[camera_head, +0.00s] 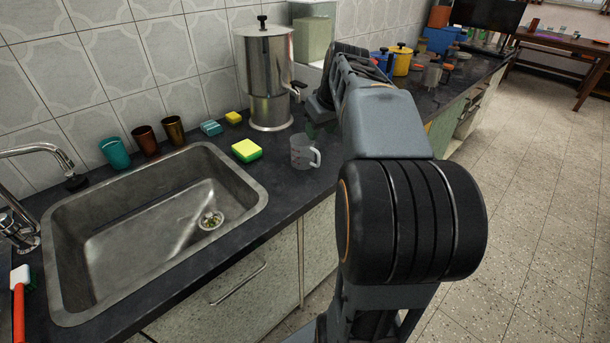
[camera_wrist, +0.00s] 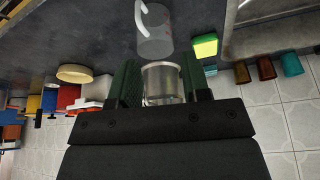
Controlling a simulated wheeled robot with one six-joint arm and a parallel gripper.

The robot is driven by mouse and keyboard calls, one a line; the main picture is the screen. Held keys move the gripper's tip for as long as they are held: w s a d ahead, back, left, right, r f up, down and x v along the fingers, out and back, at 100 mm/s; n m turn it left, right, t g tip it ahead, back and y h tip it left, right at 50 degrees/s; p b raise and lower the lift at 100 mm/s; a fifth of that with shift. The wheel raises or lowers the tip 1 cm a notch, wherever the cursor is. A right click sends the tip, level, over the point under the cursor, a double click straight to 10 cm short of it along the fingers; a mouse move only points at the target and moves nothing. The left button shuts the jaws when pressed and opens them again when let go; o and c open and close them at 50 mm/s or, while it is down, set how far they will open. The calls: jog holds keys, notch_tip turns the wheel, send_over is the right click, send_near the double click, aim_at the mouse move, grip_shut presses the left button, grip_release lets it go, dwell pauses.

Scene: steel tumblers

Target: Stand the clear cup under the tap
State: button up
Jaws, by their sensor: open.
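The clear cup (camera_head: 301,152) stands upright on the dark counter, right of the sink, its handle to the right in the head view. In the wrist view the cup (camera_wrist: 154,40) is beyond the fingertips, its handle toward the upper left. A steel dispenser (camera_head: 266,75) stands behind the cup against the wall, with a small tap (camera_head: 296,86) on its right side. My gripper (camera_wrist: 160,63) is open and empty, its dark green fingers apart. The dispenser (camera_wrist: 163,80) shows through the gap between them. In the head view my arm partly hides the gripper.
A yellow-green sponge (camera_head: 246,150) lies left of the cup. The steel sink (camera_head: 75,290) with its faucet (camera_head: 38,149) is farther left. Several coloured tumblers (camera_head: 145,140) stand behind the sink. Pots (camera_head: 401,60) and boxes crowd the counter to the right.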

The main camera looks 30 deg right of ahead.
jog(key=d+f+b, duration=0.2)
jog(key=d+f, duration=0.1)
jog(key=d, duration=0.1)
jog(key=b, duration=0.1)
send_over(318, 166)
jog(key=s, duration=0.2)
notch_tip(318, 166, down, 6)
jog(key=shift+b+x, duration=1.05)
jog(key=shift+x, duration=2.05)
jog(key=shift+w+d, duration=0.1)
jog(key=shift+d, duration=0.05)
jog(key=shift+c, duration=0.3)
grip_shut()
